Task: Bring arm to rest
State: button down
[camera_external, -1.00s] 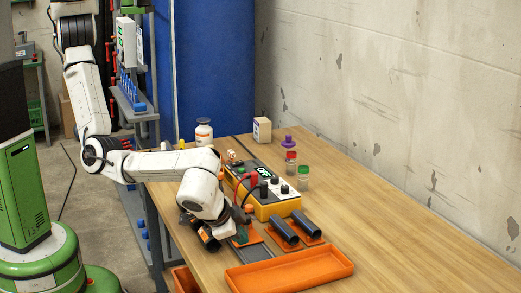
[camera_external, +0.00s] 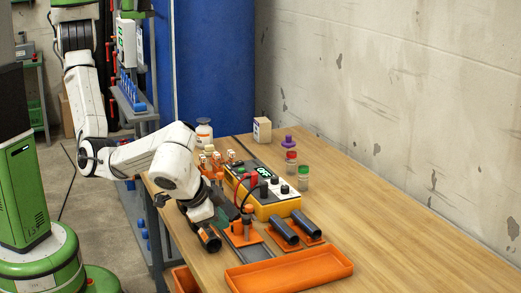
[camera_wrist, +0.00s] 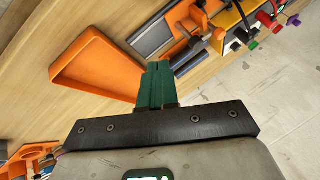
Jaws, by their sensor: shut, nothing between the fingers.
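My gripper (camera_external: 223,214) is over the left side of the wooden bench (camera_external: 400,240), beside the yellow control box and above the orange fixtures. Its green fingers (camera_wrist: 156,84) lie together in the wrist view with nothing between them. My white arm is bent at the elbow and reaches over the bench's left edge, with the wrist angled down. The fingers are partly hidden by the wrist in the outside view, and how high they are above the bench is hard to tell.
An empty orange tray (camera_external: 290,273) lies at the front. Two dark pipes (camera_external: 285,231) rest on orange holders beside it. The yellow control box (camera_external: 275,203) stands behind. Small bottles (camera_external: 290,158), a white jar (camera_external: 204,130) and a carton (camera_external: 262,129) stand farther back. The bench's right side is clear.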

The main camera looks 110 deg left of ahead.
jog(key=s+a+f+p, duration=0.2)
jog(key=s+a+f, duration=0.1)
jog(key=a, duration=0.8)
jog(key=s+a, duration=0.2)
jog(key=s, duration=0.3)
jog(key=s+a+h+p, duration=0.1)
jog(key=s+a, duration=0.1)
jog(key=s, duration=0.3)
jog(key=s+a+f+h+p, duration=0.1)
jog(key=s+a, duration=0.2)
jog(key=s, duration=0.1)
jog(key=shift+s+f, duration=0.1)
jog(key=shift+s, duration=0.3)
jog(key=s+d+f+m+g+h+b, duration=0.1)
jog(key=s+d+f+m+h+b, duration=0.2)
jog(key=s, duration=0.5)
jog(key=s+d+f+m+g+h+b, duration=0.1)
jog(key=s+d+f+m+h, duration=0.1)
jog(key=s+d+f, duration=0.35)
notch_tip(320, 180, up, 12)
jog(key=s+a+p, duration=0.1)
jog(key=s+p, duration=0.1)
jog(key=p, duration=1)
jog(key=shift+r+m, duration=0.2)
jog(key=shift+m, duration=0.1)
jog(key=shift+s+a+t, duration=0.1)
jog(key=shift+t, duration=0.2)
